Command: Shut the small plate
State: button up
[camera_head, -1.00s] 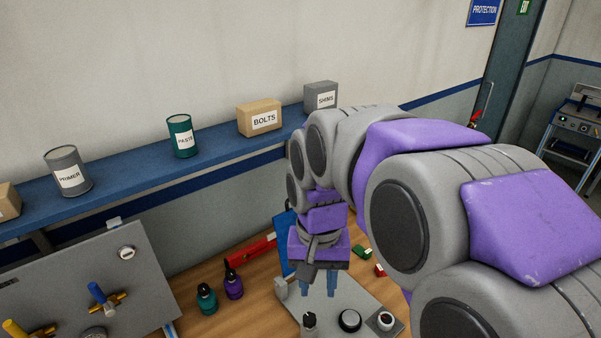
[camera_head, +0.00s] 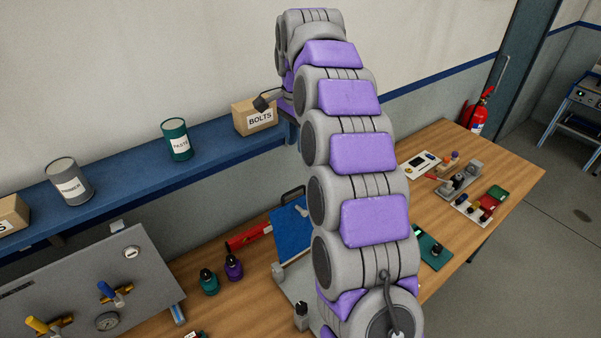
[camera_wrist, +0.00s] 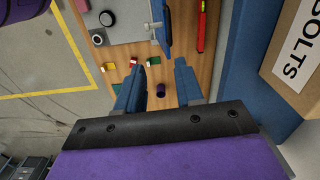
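A blue plate (camera_head: 291,234) with a dark handle stands tilted up at the edge of a grey base (camera_head: 291,282) on the bench. In the wrist view the blue plate (camera_wrist: 163,28) shows nearly edge-on beside the grey base (camera_wrist: 130,22). My arm hides much of the base in the head view. My gripper (camera_wrist: 158,86) is open, with its two blue fingers apart and nothing held between them. It is high above the bench, near the shelf and the BOLTS box. The head view does not show its fingertips.
The BOLTS box (camera_head: 256,117) on the blue shelf (camera_head: 215,142) is close to my wrist; it also shows in the wrist view (camera_wrist: 297,52). Teal (camera_head: 209,281) and purple (camera_head: 233,267) bottles and a red level (camera_head: 248,236) lie near the plate. A grey valve panel (camera_head: 75,290) stands left.

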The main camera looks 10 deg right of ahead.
aim_at(296, 189)
jog(key=shift+m, duration=0.4)
jog(key=f, duration=0.5)
jog(key=w+f+p, duration=0.1)
jog(key=f, duration=0.5)
jog(key=w+f, duration=0.1)
jog(key=f, duration=0.5)
jog(key=shift+w+a+f+p, duration=0.1)
jog(key=shift+a+p, duration=0.05)
jog(key=shift+p, duration=0.15)
jog(key=shift+c, duration=0.3)
jog(key=c, duration=0.6)
grip_shut()
